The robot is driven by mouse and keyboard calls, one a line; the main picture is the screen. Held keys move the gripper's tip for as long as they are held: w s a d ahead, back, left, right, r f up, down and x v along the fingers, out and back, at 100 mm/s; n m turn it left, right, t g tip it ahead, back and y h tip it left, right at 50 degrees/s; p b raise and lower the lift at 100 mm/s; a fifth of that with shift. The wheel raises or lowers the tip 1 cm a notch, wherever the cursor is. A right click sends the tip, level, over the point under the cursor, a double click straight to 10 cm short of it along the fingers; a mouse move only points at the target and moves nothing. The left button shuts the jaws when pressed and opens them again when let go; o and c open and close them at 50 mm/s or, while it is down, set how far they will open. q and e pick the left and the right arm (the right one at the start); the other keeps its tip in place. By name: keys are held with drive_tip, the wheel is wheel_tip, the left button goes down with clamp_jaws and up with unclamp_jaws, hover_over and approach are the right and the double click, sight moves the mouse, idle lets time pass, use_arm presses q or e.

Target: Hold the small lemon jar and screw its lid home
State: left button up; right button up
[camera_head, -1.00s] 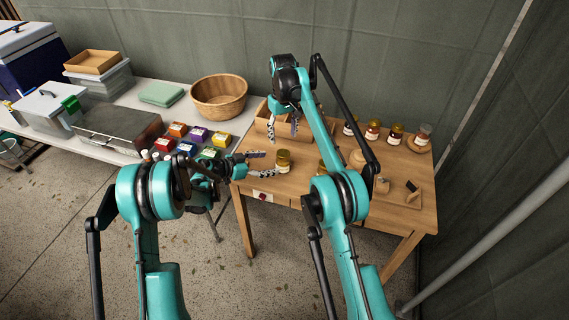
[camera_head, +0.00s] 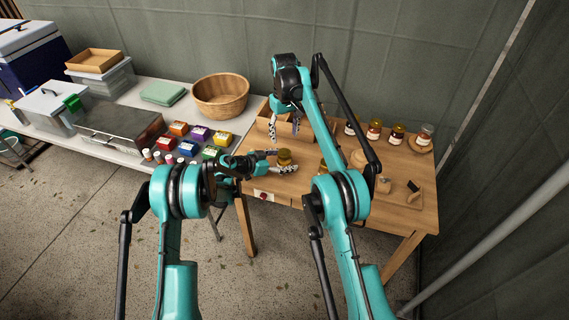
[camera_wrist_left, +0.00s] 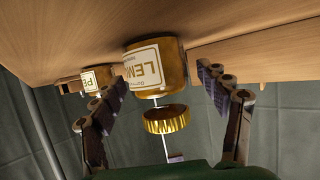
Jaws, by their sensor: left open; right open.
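The small lemon jar (camera_head: 285,162), amber with a gold lid (camera_head: 285,152), stands upright near the wooden table's front left. In the left wrist view, which looks inverted, the jar (camera_wrist_left: 157,68) shows a "LEM" label, and the gold lid (camera_wrist_left: 167,120) appears at its mouth end with a see-through gap between; I cannot tell whether that is clear glass or air. My left gripper (camera_head: 278,162) is open, low, with one finger on each side of the jar; contact is not visible. My right gripper (camera_head: 283,128) is open and empty, pointing down behind the jar, near the wooden crate.
The wooden crate (camera_head: 262,130) stands behind the jar. Another jar (camera_wrist_left: 97,78) is close by, partly hidden by my right arm in the head view. Several jars (camera_head: 374,130) line the back right. A small wooden tray (camera_head: 401,196) lies front right. A red button (camera_head: 263,196) is on the table's front edge.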

sight(285, 152)
use_arm(q)
clamp_jaws()
use_arm(e)
drive_tip(key=n, duration=0.3)
drive_tip(key=shift+n, duration=0.3)
drive_tip(key=n, duration=1)
drive_tip(key=shift+f, duration=4)
